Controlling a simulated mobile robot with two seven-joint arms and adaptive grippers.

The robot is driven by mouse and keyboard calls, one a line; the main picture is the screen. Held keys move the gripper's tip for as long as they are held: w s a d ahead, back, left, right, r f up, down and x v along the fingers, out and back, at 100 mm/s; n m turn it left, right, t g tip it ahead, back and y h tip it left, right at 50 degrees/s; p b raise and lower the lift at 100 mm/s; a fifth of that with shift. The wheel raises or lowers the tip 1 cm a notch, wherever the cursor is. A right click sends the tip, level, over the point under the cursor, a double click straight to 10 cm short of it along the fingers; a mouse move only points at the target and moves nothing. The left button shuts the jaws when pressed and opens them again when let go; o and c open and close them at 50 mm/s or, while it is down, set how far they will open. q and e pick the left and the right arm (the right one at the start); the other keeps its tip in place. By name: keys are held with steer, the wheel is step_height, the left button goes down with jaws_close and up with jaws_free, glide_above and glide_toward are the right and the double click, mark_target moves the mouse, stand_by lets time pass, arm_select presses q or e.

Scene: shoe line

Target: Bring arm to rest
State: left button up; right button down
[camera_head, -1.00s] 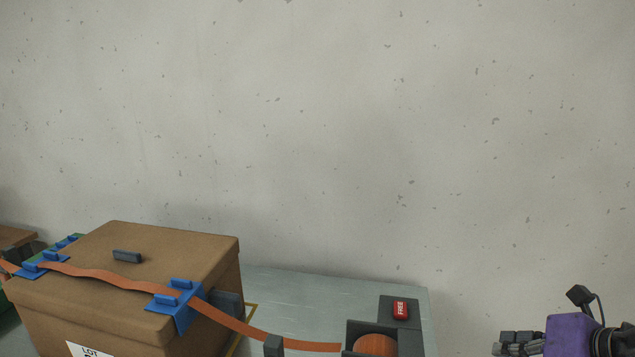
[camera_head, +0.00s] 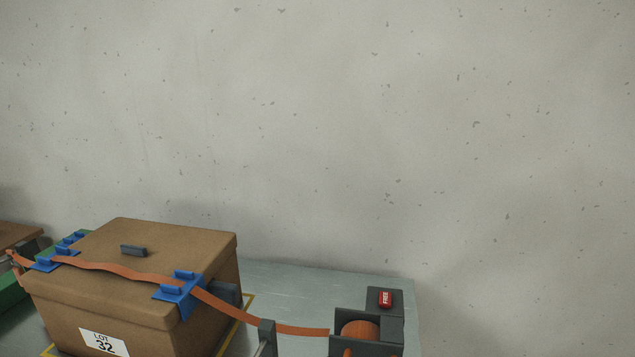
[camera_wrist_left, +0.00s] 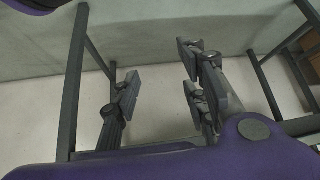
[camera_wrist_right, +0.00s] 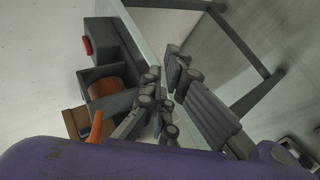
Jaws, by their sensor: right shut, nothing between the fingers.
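My left gripper (camera_wrist_left: 160,88) shows only in the left wrist view. Its two fingers stand well apart with nothing between them, over pale floor beside dark table legs. My right gripper (camera_wrist_right: 165,85) shows only in the right wrist view. Its fingers are shut and empty, near the dark strap holder (camera_wrist_right: 102,75) and the bench edge. Neither gripper is in the head view. A brown lidded box (camera_head: 190,250) labelled LOT 32 stands on the bench, with an orange strap (camera_head: 120,271) lying over it through blue corner pieces (camera_head: 178,291).
The grey bench (camera_head: 290,277) ends at the right just past the dark holder with an orange roll (camera_head: 360,329) and a red FREE block (camera_head: 386,298). A dark post (camera_head: 266,338) stands beside the strap. A green surface (camera_head: 10,292) lies at far left. The wall behind is bare.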

steer(key=s+a+f+m+h+p, duration=0.1)
steer(key=s+a+f+m+p, duration=0.35)
steer(key=s+f+m, duration=0.7)
arm_select(q)
steer(key=w+r+t+p, duration=0.1)
steer(key=w+r+p, duration=0.2)
steer(key=r, duration=0.6)
steer(key=shift+w+a, duration=0.15)
steer(key=shift+w, duration=0.05)
arm_select(e)
steer(key=s+a+m+h, duration=0.1)
steer(key=s+a+m, duration=0.3)
steer(key=s, duration=0.3)
steer(key=s+a+f+m+g+h, duration=0.1)
steer(key=s+a+m, duration=0.3)
steer(key=s+a, duration=0.2)
steer(key=shift+s+f, duration=0.15)
steer(key=shift+s, duration=0.85)
arm_select(q)
steer(key=shift+w+d+r, duration=0.15)
steer(key=shift+w+d, duration=0.1)
steer(key=shift+w, duration=0.05)
steer(key=shift+a, duration=0.1)
arm_select(e)
steer(key=shift+w, duration=0.1)
